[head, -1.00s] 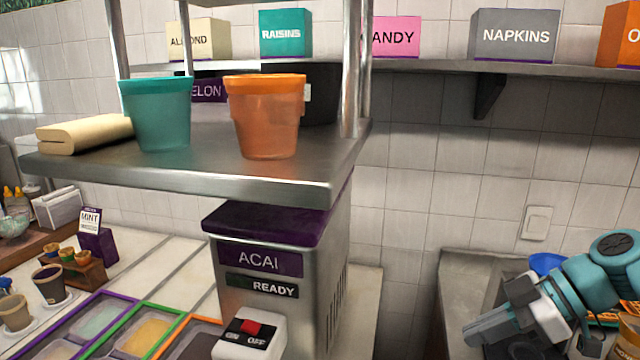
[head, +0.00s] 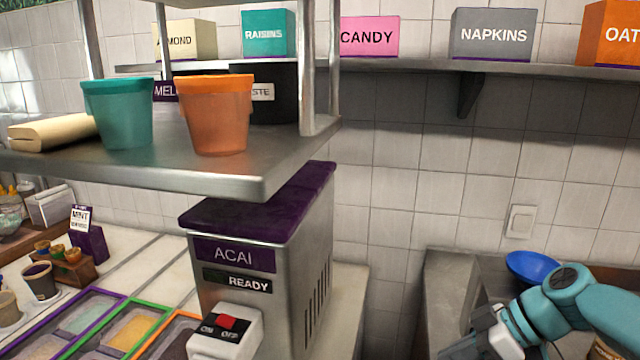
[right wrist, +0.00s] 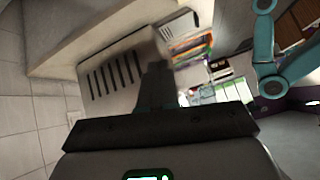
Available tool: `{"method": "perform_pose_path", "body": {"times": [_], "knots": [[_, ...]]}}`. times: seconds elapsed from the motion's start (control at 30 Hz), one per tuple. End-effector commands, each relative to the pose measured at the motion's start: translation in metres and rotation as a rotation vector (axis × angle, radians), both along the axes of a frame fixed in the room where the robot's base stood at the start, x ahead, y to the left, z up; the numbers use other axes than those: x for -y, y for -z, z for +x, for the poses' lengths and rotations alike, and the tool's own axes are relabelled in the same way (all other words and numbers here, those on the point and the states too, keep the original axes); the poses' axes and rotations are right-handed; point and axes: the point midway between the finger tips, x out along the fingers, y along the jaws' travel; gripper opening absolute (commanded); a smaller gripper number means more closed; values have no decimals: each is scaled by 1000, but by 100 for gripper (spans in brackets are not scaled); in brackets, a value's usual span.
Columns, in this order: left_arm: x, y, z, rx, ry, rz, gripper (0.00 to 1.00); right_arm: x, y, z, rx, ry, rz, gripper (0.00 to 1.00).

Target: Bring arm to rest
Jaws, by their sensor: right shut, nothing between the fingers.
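My right gripper (head: 462,350) is at the lower right of the head view, at the end of the teal arm, beside the acai machine (head: 265,265) and over the grey counter area. Its tips reach the picture's bottom edge. In the right wrist view its dark fingers (right wrist: 155,88) are together, with nothing held between them. The slotted side of the machine shows just left of the fingers there. My left gripper is not in view; a teal arm link shows at the right of the wrist view.
A metal shelf (head: 150,170) juts out above the machine, bearing a teal cup (head: 120,115) and an orange cup (head: 214,118). A blue bowl (head: 533,267) lies behind my right arm. Topping trays (head: 90,325) are at lower left.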

Motion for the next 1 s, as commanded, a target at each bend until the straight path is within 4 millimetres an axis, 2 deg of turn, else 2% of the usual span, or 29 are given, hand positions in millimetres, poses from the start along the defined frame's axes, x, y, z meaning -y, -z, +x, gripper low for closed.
{"method": "perform_pose_path", "body": {"times": [0.23, 0.37, 0.4, 0.47, 0.5, 0.57, 0.6, 0.7, 0.8, 0.9, 1.0], "knots": [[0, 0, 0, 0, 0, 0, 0, -14, 98, 3, -217, 206, -59, 0], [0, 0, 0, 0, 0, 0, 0, -25, 176, -12, -369, 364, -121, 0], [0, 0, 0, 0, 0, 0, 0, -31, 205, -23, -422, 424, -147, 0], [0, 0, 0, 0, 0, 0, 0, -39, 249, -44, -499, 525, -187, 0], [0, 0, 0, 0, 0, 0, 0, -46, 278, -62, -546, 591, -214, 0], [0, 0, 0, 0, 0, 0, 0, -56, 315, -92, -605, 688, -246, 0], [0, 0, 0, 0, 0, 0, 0, -62, 335, -114, -638, 748, -259, 0], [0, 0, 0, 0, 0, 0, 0, -79, 367, -163, -704, 877, -264, 0], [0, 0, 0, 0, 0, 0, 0, -91, 380, -198, -748, 963, -246, 0], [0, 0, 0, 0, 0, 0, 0, -97, 384, -215, -772, 1013, -226, 0], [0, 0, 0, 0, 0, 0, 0, -99, 384, -219, -777, 1027, -218, 0]]}}
